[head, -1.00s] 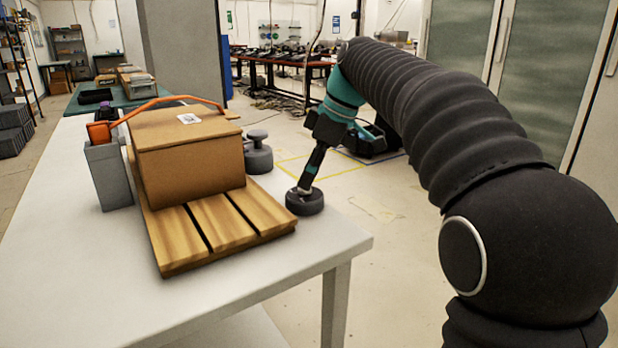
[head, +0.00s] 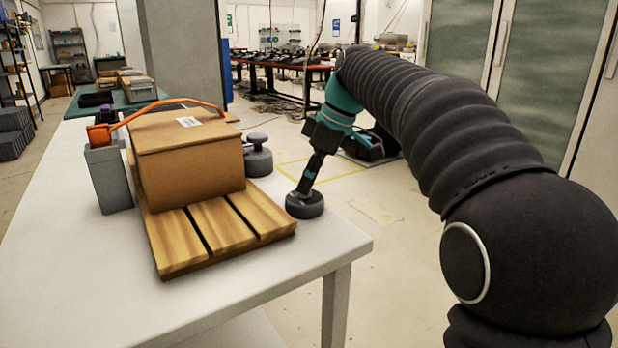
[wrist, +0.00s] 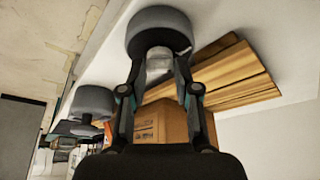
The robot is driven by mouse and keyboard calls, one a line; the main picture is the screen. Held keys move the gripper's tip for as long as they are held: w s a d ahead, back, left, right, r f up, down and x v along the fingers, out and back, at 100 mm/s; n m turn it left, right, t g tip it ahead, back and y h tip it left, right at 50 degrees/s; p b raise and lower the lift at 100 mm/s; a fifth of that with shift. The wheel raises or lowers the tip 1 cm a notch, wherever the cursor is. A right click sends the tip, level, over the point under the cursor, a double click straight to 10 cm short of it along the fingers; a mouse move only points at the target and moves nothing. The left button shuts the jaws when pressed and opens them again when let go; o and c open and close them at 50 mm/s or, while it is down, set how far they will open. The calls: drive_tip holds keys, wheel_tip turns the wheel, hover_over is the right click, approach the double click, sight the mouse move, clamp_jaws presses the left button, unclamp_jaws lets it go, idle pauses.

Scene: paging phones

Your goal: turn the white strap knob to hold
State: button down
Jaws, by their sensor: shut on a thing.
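A knob with a dark grey round base (head: 305,205) stands on the table by the right edge, beside the wooden pallet. In the wrist view its pale, whitish grip (wrist: 159,62) rises from the round base (wrist: 158,27). My gripper (head: 303,188) comes down on it from above, tilted. It is also in the wrist view (wrist: 160,90), its two fingers on either side of the pale grip and shut on it. Any hold marking is not legible.
A cardboard box (head: 190,165) sits on the wooden pallet (head: 222,228), left of my gripper. A grey holder (head: 108,178) with an orange-handled tool (head: 100,134) stands at its left. The front of the white table (head: 250,280) is clear.

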drive_tip(key=m, duration=0.2)
drive_tip(key=m+t, duration=0.1)
drive_tip(key=m, duration=0.1)
drive_tip(key=shift+s+a+h, duration=0.1)
drive_tip(key=shift+s+h, duration=0.1)
drive_tip(key=shift+h, duration=0.1)
drive_tip(key=m, duration=0.2)
drive_tip(key=m+t+h+p, duration=0.1)
drive_tip(key=m, duration=0.1)
drive_tip(key=shift+s+a+m+t, duration=0.1)
drive_tip(key=shift+a+m+t, duration=0.05)
drive_tip(key=shift+m+t, duration=0.15)
drive_tip(key=m+h, duration=0.1)
drive_tip(key=m, duration=0.1)
drive_tip(key=m+t, duration=0.1)
drive_tip(key=m, duration=0.1)
drive_tip(key=shift+a+m+h, duration=0.2)
drive_tip(key=shift+m+h, duration=0.1)
drive_tip(key=shift+h, duration=0.1)
drive_tip(key=m+h, duration=0.1)
drive_tip(key=m, duration=0.3)
drive_tip(key=shift+a+h, duration=0.1)
drive_tip(key=shift+h, duration=0.2)
drive_tip(key=shift+m, duration=0.3)
drive_tip(key=c, duration=0.8)
unclamp_jaws()
drive_tip(key=shift+c, duration=0.2)
